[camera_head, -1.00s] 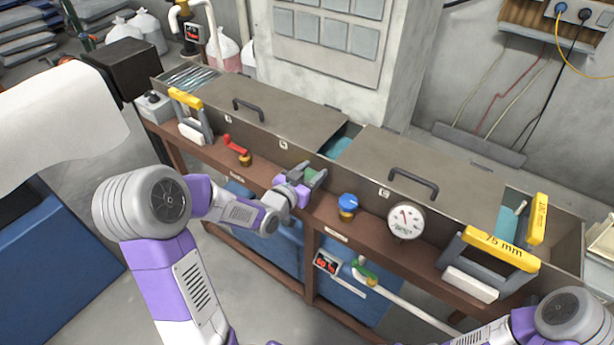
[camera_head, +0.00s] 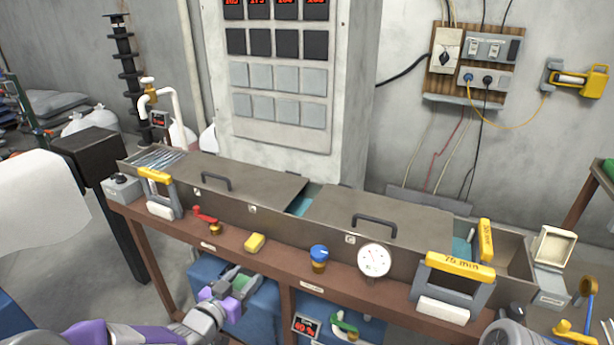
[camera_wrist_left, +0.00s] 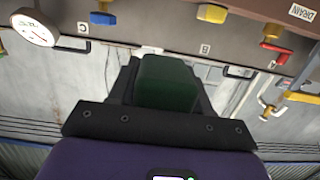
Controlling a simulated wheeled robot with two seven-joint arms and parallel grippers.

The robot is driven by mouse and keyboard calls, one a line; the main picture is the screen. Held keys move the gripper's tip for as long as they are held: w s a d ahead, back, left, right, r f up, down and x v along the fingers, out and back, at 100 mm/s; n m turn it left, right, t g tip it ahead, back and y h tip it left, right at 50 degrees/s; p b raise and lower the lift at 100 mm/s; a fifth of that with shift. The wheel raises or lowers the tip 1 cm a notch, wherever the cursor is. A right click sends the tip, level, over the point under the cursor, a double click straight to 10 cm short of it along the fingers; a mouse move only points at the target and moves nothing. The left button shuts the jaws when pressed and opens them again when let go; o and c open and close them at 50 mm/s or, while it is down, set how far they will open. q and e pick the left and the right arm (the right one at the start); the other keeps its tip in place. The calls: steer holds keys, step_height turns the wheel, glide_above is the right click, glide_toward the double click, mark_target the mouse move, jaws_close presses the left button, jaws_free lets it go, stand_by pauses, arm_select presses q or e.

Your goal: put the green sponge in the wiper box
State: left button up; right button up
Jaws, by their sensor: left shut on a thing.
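The green sponge (camera_head: 241,282) is held between the fingers of my left gripper (camera_head: 236,284), low in the head view, in front of the brown bench. In the left wrist view the sponge (camera_wrist_left: 167,82) shows as a dark green block between the dark fingers. My left gripper is shut on it. No label names the wiper box. A small open pale box (camera_head: 553,246) stands at the right end of the metal trough, but I cannot tell whether it is the wiper box. My right gripper is out of view.
The trough's lids (camera_head: 378,222) have dark handles. Blue bins (camera_head: 262,317) stand below.

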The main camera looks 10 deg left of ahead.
arm_select(q)
steer(key=shift+w+d+r, duration=0.1)
steer(key=shift+w+d, duration=0.05)
steer(key=shift+w, duration=0.05)
steer(key=w+d+f+n+y+p, duration=0.1)
steer(key=w+d+n+y, duration=0.15)
steer(key=w+d, duration=0.2)
steer(key=s+f+y, duration=0.2)
steer(key=s+f, duration=0.3)
steer(key=f, duration=0.7)
steer(key=shift+s+d+f+n+t, duration=0.3)
steer(key=shift+s+d+n+t, duration=0.05)
steer(key=shift+s+d+t, duration=0.1)
